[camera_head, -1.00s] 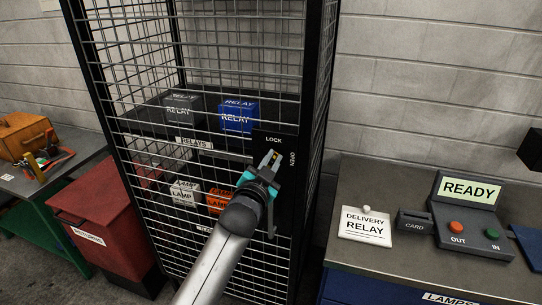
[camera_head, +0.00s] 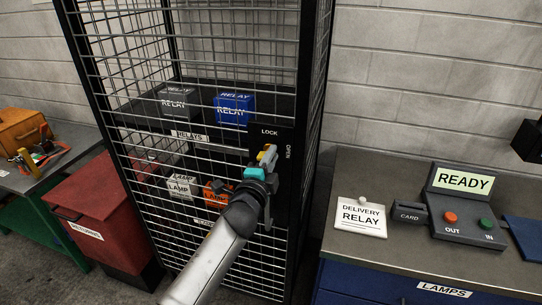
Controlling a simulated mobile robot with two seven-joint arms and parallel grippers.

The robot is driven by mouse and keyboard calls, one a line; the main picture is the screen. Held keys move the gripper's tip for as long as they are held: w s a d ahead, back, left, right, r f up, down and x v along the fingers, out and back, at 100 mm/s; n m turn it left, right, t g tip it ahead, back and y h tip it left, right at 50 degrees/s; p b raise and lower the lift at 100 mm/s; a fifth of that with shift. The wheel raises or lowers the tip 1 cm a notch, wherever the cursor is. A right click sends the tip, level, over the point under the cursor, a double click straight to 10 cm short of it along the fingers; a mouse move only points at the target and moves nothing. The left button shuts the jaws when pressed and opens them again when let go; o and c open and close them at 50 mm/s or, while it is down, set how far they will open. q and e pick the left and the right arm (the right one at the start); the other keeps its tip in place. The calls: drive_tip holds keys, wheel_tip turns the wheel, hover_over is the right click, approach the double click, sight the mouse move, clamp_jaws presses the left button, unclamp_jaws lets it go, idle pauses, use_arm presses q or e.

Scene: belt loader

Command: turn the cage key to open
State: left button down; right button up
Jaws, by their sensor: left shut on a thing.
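The wire cage (camera_head: 215,60) stands in the middle with its mesh door closed. A black lock plate (camera_head: 284,180) on its right front carries the word LOCK at the top and OPEN down the right side. My left gripper (camera_head: 266,157) is at this plate, shut on the cage key (camera_head: 267,148). Only a small yellow part of the key shows between the fingers; the gripper hides the rest, so its exact angle cannot be told. My right gripper is not in view.
Inside the cage are grey (camera_head: 174,104) and blue (camera_head: 234,108) relay boxes above lamp boxes (camera_head: 182,187). A red bin (camera_head: 88,205) stands left. At right, a counter (camera_head: 400,170) holds a delivery card (camera_head: 361,217) and a READY console (camera_head: 463,205).

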use_arm(q)
drive_tip(key=shift+f+m, duration=0.15)
drive_tip(key=shift+m, duration=0.65)
drive_tip(key=c, duration=0.9)
unclamp_jaws()
drive_tip(key=shift+s, duration=0.1)
drive_tip(key=v, duration=1.5)
drive_tip(key=shift+p, duration=0.4)
